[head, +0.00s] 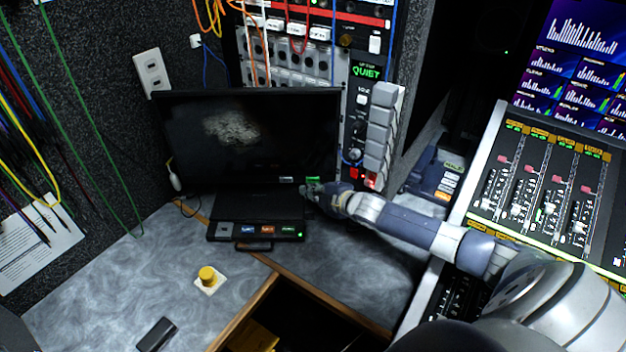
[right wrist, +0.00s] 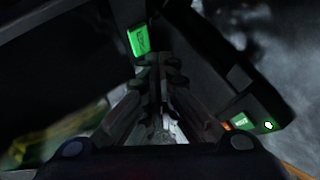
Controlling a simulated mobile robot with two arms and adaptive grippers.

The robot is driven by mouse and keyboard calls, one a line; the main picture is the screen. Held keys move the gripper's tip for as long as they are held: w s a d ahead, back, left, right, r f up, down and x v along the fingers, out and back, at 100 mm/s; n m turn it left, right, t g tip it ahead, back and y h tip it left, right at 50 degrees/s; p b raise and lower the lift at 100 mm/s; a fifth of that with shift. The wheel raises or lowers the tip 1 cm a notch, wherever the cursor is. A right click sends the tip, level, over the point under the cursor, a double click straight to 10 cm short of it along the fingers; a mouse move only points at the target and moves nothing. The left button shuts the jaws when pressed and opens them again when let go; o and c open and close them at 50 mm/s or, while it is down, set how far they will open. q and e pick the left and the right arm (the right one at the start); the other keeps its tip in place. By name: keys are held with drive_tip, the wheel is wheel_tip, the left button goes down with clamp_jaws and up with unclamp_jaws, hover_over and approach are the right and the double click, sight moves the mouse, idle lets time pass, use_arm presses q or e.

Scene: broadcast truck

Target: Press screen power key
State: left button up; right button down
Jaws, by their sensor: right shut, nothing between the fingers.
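The screen (head: 255,140) stands at the back of the desk. Its face is dark, with a faint grey patch. On its lower right edge sit a small pale key (head: 286,180) and a green key (head: 313,180). The green key also shows in the right wrist view (right wrist: 138,40), with a mark on it that is too small to read. My right gripper (head: 308,190) is shut and empty, its tips just below the green key; in the wrist view its tips (right wrist: 160,62) are close beside that key. I cannot tell whether they touch. My left gripper is not in view.
A control base (head: 255,238) with several coloured keys and a green light sits below the screen. A yellow button (head: 207,275) and a black object (head: 157,334) lie on the desk. A rack (head: 380,135) stands right of the screen, a mixing console (head: 545,185) further right.

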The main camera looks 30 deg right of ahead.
drive_tip(key=s+a+p, duration=0.2)
drive_tip(key=s+p, duration=0.1)
drive_tip(key=shift+r, duration=0.1)
drive_tip(key=shift+s+a+f+p, duration=0.1)
drive_tip(key=shift+s+a+p, duration=0.25)
drive_tip(key=shift+s, duration=0.2)
drive_tip(key=shift+s+a+f+p, duration=0.1)
drive_tip(key=shift+s+a+p, duration=0.2)
drive_tip(key=shift+s, duration=0.2)
